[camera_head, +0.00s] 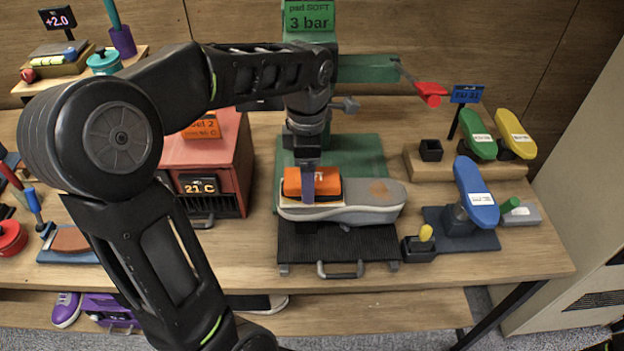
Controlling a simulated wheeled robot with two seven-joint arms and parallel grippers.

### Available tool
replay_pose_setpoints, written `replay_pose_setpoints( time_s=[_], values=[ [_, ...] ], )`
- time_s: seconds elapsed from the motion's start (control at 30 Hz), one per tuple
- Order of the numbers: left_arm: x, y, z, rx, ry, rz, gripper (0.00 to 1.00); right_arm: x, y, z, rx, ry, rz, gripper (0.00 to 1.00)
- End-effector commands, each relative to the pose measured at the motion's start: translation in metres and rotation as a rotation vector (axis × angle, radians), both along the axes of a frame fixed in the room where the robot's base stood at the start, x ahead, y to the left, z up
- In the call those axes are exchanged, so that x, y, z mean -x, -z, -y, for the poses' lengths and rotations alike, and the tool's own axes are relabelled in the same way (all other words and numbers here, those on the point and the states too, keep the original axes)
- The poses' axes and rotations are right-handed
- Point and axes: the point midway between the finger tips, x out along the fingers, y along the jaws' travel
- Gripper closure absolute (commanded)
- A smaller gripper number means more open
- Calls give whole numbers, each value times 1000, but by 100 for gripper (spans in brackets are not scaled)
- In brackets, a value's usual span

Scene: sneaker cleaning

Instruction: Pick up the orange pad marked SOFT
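The orange pad (328,184) is in the middle of the head view, with the end of its dark label, "FT", showing on top. It sits on or just above the toe-side part of a grey sneaker (375,200); a pale layer shows under it. My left gripper (307,184) points down at the pad. One finger crosses the pad's near face; the other finger is hidden, so I cannot tell whether they grip it. My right gripper is out of view.
A green press (370,69) stands behind the sneaker, with a red-tipped lever (431,90). A black ribbed tray (300,250) lies in front. A red oven-like box (225,160) is to the left. A blue sole (476,190) stands to the right.

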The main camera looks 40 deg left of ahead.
Motion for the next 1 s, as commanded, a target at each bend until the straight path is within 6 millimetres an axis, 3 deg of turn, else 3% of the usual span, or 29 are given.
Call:
replay_pose_setpoints(
  time_s=[0.83,1.0],
  values=[
    [0,0,0,0,0,0,93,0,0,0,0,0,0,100],
    [0,-1,0,-1,0,1,95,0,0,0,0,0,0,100]
  ],
)
